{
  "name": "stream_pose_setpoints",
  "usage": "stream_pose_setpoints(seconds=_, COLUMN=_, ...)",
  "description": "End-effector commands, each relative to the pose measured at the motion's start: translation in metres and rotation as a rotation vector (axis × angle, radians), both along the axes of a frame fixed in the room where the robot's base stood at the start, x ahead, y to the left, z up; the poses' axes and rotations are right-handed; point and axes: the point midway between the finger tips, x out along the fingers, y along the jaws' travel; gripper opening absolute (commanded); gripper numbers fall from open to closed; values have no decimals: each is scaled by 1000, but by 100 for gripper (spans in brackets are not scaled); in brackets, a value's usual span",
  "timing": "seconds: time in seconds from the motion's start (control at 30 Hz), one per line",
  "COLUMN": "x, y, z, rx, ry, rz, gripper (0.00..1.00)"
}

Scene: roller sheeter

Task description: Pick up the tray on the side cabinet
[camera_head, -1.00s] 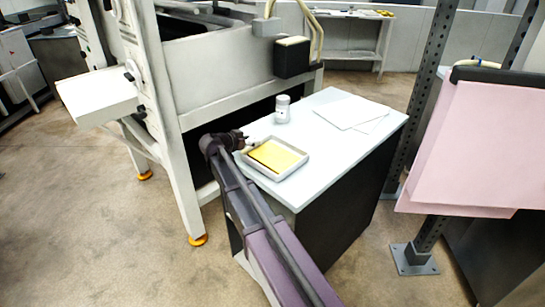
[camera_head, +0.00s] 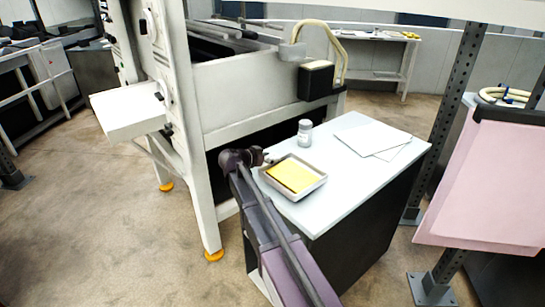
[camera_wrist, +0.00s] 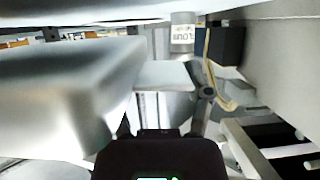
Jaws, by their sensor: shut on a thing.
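The tray (camera_head: 312,189) is a shallow grey-white box with a yellow sheet (camera_head: 294,175) lying in it. It is at the near left end of the white top of the side cabinet (camera_head: 345,187). My gripper (camera_head: 264,158) is at the tray's far left edge in the head view, shut on its rim. In the wrist view a large blurred grey body, apparently the tray (camera_wrist: 60,95), fills the left side, close to the fingers. I cannot tell whether the tray's underside touches the cabinet top.
A small grey jar (camera_head: 305,132) stands behind the tray on the cabinet. White sheets (camera_head: 372,138) lie at the right of the top. The large white machine (camera_head: 240,100) stands close on the left. A perforated post (camera_head: 447,110) and pink sheet (camera_head: 490,180) are at the right.

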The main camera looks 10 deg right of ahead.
Motion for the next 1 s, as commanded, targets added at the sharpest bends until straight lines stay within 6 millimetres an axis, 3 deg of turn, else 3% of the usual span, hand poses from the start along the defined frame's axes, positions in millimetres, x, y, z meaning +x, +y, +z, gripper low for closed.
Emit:
stream_pose_setpoints(seconds=0.2, x=-38, y=39, z=5, rx=-3, ry=1, rz=4, gripper=4)
stream_pose_setpoints(seconds=0.5, x=-76, y=83, z=10, rx=-3, ry=0, rz=4, gripper=4)
stream_pose_setpoints(seconds=0.73, x=-91, y=101, z=12, rx=-2, ry=0, rz=2, gripper=4)
stream_pose_setpoints(seconds=1.0, x=-97, y=108, z=13, rx=-3, ry=1, rz=1, gripper=4)
